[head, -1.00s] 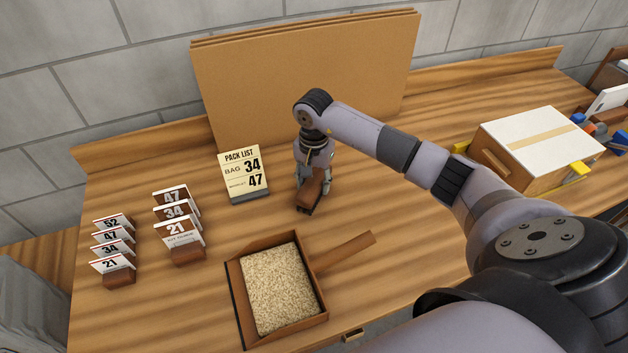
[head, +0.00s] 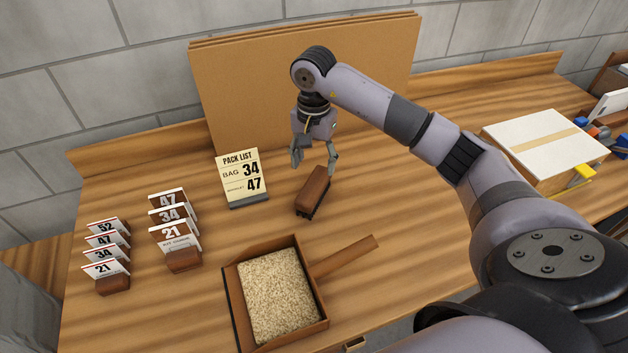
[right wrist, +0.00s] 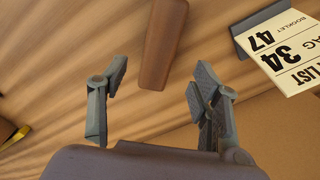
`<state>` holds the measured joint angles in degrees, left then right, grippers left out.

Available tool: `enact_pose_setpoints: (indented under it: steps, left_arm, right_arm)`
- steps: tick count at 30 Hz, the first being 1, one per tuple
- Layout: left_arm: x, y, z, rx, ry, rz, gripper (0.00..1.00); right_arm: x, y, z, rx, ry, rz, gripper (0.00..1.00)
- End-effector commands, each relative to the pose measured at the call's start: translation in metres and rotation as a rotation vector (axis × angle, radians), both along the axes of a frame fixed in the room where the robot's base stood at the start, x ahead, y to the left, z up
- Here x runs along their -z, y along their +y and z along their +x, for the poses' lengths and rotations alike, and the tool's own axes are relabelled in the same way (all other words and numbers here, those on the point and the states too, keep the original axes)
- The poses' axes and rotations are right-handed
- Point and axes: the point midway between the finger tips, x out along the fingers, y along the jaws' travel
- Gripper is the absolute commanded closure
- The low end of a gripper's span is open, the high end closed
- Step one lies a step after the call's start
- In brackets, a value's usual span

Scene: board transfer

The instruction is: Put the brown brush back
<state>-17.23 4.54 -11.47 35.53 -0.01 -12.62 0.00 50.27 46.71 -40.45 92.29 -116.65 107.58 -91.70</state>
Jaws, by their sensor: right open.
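The brown brush (head: 313,191) lies on the wooden table, to the right of the pack list sign, with dark bristles showing along its lower edge. My right gripper (head: 315,170) is open and empty, just above and behind the brush, apart from it. In the right wrist view the brush (right wrist: 162,42) lies beyond the open fingers (right wrist: 158,85), with nothing between them. My left gripper is not in view.
A dustpan-like tray (head: 322,322) of pale grains stands in front, its handle pointing right. The pack list sign (head: 241,178) and several numbered card holders (head: 184,261) stand to the left. Brown boards (head: 300,70) lean behind. A white-topped box (head: 541,141) is at right.

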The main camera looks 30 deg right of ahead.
Motion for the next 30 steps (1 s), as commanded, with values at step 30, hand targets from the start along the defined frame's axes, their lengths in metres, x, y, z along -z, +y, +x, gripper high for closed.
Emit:
enact_pose_setpoints:
  steps: [30]
  left_arm:
    - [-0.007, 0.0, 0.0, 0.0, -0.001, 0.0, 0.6]
  right_arm:
    - [-0.056, 0.0, 0.0, 0.0, 0.0, 0.001, 0.42]
